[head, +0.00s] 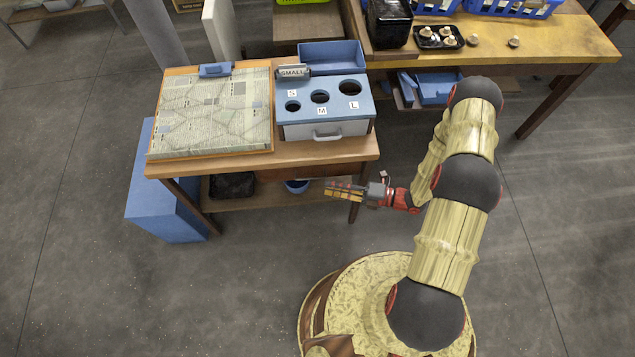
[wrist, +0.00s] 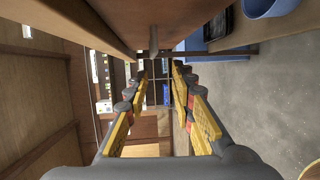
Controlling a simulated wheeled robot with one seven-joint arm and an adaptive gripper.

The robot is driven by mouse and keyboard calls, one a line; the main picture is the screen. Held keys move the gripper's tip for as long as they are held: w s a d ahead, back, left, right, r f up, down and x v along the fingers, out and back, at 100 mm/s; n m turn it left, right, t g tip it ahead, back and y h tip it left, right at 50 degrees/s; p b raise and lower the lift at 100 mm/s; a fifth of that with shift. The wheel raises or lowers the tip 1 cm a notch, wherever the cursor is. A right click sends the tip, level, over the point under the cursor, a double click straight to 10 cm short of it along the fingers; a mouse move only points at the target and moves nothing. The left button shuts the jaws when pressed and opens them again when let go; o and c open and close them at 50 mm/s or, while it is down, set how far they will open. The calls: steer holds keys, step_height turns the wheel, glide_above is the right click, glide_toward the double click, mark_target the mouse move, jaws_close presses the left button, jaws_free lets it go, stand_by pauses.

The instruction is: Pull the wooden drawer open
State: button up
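In the wrist view a brown wooden front (wrist: 95,28) runs along the top left, with a small grey metal piece (wrist: 153,40) that looks like a handle. Whether this front is the drawer is not certain; in the head view the space under the wooden table top (head: 250,163) is mostly hidden. My gripper (head: 335,190) is just in front of the table's right front corner, below the top's height. In the wrist view its yellow-padded fingers (wrist: 162,85) are apart and empty, with the grey piece just beyond the tips. I see no contact.
A blue-topped sorting box (head: 322,98) with a white handled drawer front and a patterned board (head: 212,110) lie on the table top. A dark tray (head: 232,185) and blue bowl (head: 297,186) are on the shelf beneath. The floor in front is clear.

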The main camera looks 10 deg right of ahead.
mark_target(312, 178)
steer(key=shift+w+a+r+m+t+b, duration=0.15)
steer(key=shift+w+a+m+b, duration=0.3)
steer(key=shift+w+a, duration=0.5)
steer(key=shift+w+a+f+m+t+b, duration=0.1)
steer(key=shift+w+a+m+t+b, duration=0.3)
steer(key=shift+a, duration=0.85)
steer(key=shift+w+a+r+m+g+b, duration=0.1)
steer(key=shift+w+a+m+b, duration=0.1)
steer(key=shift+w+a+m, duration=0.65)
steer(key=shift+a, duration=0.25)
steer(key=shift+c, duration=0.9)
steer(key=c, duration=0.4)
jaws_close()
